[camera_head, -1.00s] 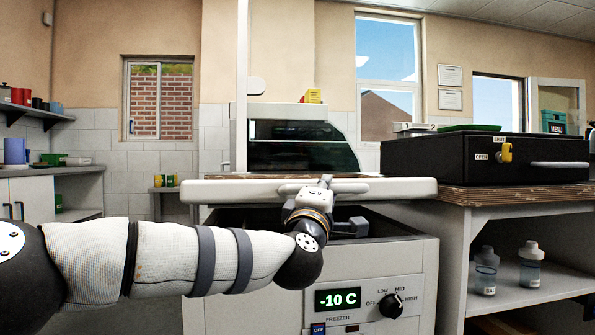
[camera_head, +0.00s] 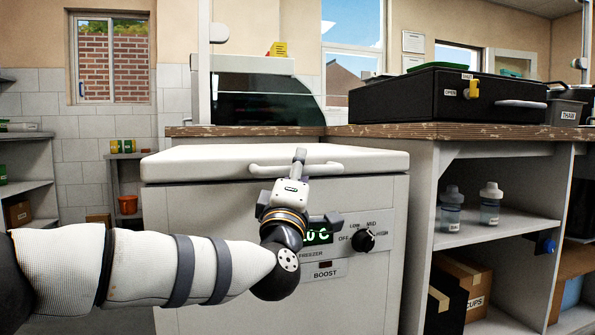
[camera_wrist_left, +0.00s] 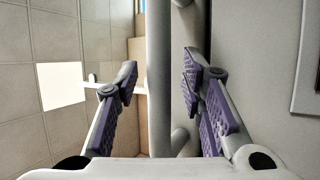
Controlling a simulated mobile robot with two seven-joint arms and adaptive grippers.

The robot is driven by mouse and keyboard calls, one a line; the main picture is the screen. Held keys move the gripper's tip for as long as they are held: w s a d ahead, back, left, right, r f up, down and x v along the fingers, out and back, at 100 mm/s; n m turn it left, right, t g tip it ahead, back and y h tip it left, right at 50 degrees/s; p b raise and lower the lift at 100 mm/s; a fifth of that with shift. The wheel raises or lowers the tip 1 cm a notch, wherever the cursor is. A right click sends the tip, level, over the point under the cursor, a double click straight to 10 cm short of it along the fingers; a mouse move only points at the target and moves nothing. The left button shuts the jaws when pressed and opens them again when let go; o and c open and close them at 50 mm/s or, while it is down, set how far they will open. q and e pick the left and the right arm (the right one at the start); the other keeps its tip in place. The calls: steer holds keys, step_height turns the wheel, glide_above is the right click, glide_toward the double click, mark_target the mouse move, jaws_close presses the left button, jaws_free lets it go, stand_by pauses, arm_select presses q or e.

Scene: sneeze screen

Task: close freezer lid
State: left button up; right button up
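The white freezer lid (camera_head: 205,163) lies level on top of the freezer (camera_head: 180,225), and no dark opening shows below its front edge. The lid's long handle (camera_head: 345,168) runs along that edge. My left gripper (camera_head: 299,160) is at the middle of the handle, in front of the lid. In the left wrist view the handle bar (camera_wrist_left: 159,100) passes between the purple-padded fingers of my left gripper (camera_wrist_left: 158,80), with gaps on both sides. The fingers are open around it. My left arm hides part of the freezer's display. My right gripper is out of view.
A wooden counter (camera_head: 440,131) runs behind and to the right, carrying a black case (camera_head: 420,98). Open shelves below hold bottles (camera_head: 451,210) and boxes (camera_head: 465,285). A white post (camera_head: 204,60) stands behind the lid.

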arm_select(q)
steer(key=shift+s, duration=0.1)
steer(key=v, duration=1.2)
steer(key=shift+r, duration=0.1)
